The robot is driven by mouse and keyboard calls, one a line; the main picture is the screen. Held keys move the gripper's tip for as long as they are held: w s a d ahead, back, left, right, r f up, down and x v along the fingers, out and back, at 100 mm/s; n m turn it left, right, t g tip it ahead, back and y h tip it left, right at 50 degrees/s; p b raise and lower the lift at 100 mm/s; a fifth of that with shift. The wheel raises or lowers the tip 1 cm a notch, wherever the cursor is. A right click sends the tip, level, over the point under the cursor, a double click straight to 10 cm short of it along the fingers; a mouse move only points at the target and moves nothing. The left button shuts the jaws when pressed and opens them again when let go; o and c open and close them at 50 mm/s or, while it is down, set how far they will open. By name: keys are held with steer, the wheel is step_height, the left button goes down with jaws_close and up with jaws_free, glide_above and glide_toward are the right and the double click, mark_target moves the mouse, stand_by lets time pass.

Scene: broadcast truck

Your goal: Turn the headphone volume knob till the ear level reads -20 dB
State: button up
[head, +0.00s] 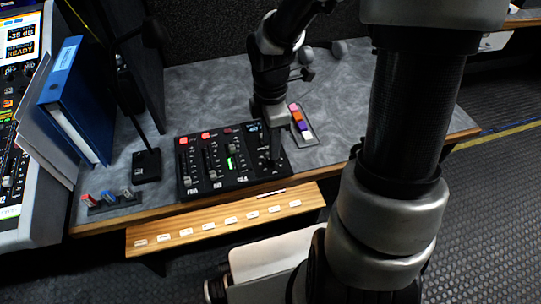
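A black control panel (207,183) with several sliders lies on the grey desk. My gripper (274,157) points down over its right part, close to the panel surface. The gripper hides what is under it, so I cannot make out the headphone knob or whether the fingers touch it. The finger gap is too small and dark to judge. A small lit display (253,128) sits at the panel's top right, too small to read. A screen (20,36) at the far left reads "-35 dB" and "READY"; its label is too small to read.
A blue binder (75,90) stands at the left beside the slanted console (38,195). A black stand (146,164) is left of the panel. A colourful strip (300,122) lies right of it. A wooden ledge (225,222) with white labels runs along the front.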

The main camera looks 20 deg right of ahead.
step_height(320, 180, down, 5)
steer(key=shift+r+b, duration=0.1)
steer(key=shift+b, duration=0.65)
jaws_close()
